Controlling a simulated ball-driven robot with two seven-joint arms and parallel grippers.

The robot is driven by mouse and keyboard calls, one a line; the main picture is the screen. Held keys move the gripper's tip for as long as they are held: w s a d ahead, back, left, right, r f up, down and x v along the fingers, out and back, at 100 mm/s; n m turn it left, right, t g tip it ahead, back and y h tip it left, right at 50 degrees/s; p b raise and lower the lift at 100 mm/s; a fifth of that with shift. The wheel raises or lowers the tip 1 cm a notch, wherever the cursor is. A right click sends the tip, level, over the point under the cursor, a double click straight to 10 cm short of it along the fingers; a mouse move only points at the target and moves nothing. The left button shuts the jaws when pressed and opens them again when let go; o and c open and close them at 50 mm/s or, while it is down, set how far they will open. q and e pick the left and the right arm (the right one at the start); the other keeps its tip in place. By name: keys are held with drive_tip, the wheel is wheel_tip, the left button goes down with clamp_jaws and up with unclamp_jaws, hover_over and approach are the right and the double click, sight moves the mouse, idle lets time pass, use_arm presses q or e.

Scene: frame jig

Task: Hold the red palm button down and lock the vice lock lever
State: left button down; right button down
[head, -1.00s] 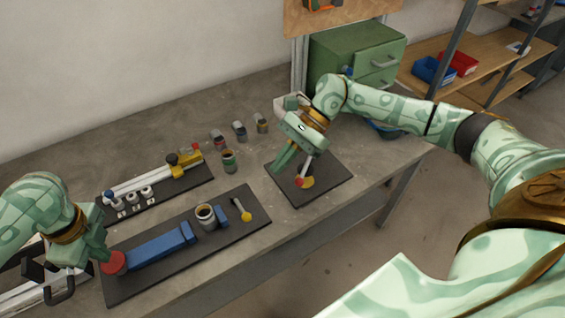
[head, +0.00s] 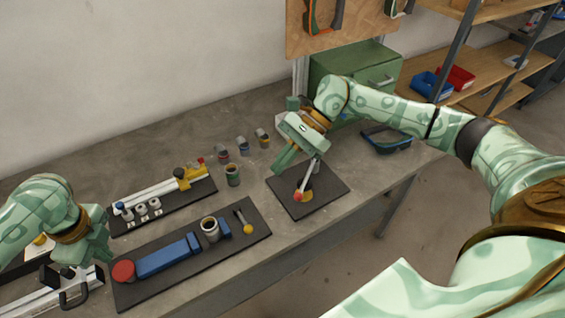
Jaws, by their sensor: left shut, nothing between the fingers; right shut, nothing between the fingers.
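A small grey lever with a yellow knob (head: 248,229) stands at the plate's right end. A second lever, a grey rod with a red knob (head: 298,197), stands on a separate square black plate (head: 325,188). My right gripper (head: 278,168) is shut and empty, above and left of that lever. Which lever is the vice lock is unclear.
A black plate with a white rail and yellow clamp (head: 188,178) lies behind the vice. Several small cups, one of them green (head: 232,175), stand behind the plates. A green cabinet (head: 350,72) stands at the back. The table's front edge runs close to the long plate.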

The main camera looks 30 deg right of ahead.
wheel_tip(320, 180, up, 3)
drive_tip(key=shift+r+p, duration=0.1)
drive_tip(key=shift+p, duration=1.05)
drive_tip(key=shift+a, duration=0.1)
